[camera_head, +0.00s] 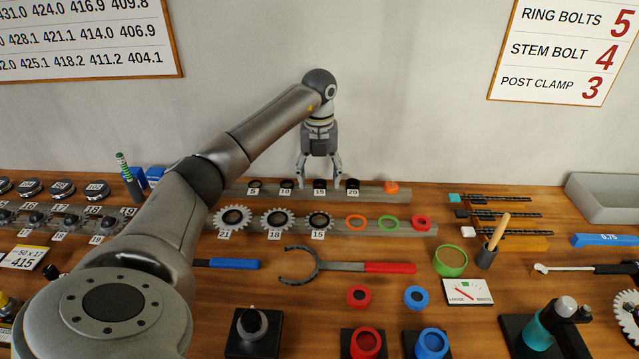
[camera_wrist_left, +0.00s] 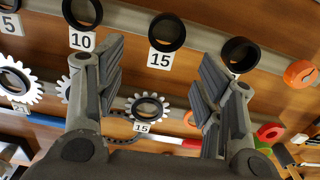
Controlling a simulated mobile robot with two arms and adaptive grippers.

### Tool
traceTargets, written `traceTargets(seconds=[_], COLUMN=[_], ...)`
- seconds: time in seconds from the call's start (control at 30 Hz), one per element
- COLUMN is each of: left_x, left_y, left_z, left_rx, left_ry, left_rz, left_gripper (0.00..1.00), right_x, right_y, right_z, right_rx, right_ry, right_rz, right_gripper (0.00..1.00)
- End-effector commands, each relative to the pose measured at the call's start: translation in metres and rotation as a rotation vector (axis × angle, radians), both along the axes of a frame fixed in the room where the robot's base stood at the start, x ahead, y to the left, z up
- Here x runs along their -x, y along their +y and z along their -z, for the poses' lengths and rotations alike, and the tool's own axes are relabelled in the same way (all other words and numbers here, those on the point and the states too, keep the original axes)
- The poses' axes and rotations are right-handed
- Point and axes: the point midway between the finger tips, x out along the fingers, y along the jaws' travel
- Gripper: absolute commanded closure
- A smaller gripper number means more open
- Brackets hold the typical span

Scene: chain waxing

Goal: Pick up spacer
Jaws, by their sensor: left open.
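Several black ring spacers stand in a row on the back rail, with tags 5, 10, 15 and 20. The 15 spacer (camera_head: 320,184) is below my left gripper (camera_head: 320,184) in the head view. In the left wrist view the 15 spacer (camera_wrist_left: 167,33) lies ahead, between the lines of the two open fingers. The 10 spacer (camera_head: 287,184) is to its left and the 20 spacer (camera_head: 352,184) to its right. My left gripper is open and empty, its fingers pointing down. Whether its fingertips touch anything cannot be told. My right gripper is not in view.
An orange piece (camera_head: 391,187) sits at the rail's right end. Sprockets (camera_head: 278,218) and coloured rings (camera_head: 389,223) lie on the rail in front. A red-handled wrench (camera_head: 388,268) lies nearer. A grey bin (camera_head: 606,198) stands at the right. The wall is close behind.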

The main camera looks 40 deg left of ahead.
Motion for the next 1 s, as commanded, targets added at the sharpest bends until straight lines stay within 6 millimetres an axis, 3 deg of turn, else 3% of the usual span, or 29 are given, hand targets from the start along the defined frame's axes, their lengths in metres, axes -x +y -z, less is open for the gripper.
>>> traceTargets(seconds=[0.2, 0.47, 0.77, 1.0], left_x=[-0.001, -0.001, -0.001, -0.001], left_y=[-0.001, -0.001, -0.001, -0.001], left_z=[0.027, 0.030, 0.030, 0.030], left_rx=[0.001, 0.000, 0.000, -0.001], left_ry=[0.002, -0.001, 0.000, -0.001], left_rz=[0.002, 0.001, 0.001, 0.001], left_gripper=[0.38, 0.38, 0.73, 0.73], right_x=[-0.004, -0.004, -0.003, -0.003], right_y=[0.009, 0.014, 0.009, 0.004], right_z=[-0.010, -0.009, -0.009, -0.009], right_rx=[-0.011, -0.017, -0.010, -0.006], right_ry=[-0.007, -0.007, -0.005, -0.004], right_rz=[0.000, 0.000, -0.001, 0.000], right_gripper=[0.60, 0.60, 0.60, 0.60])
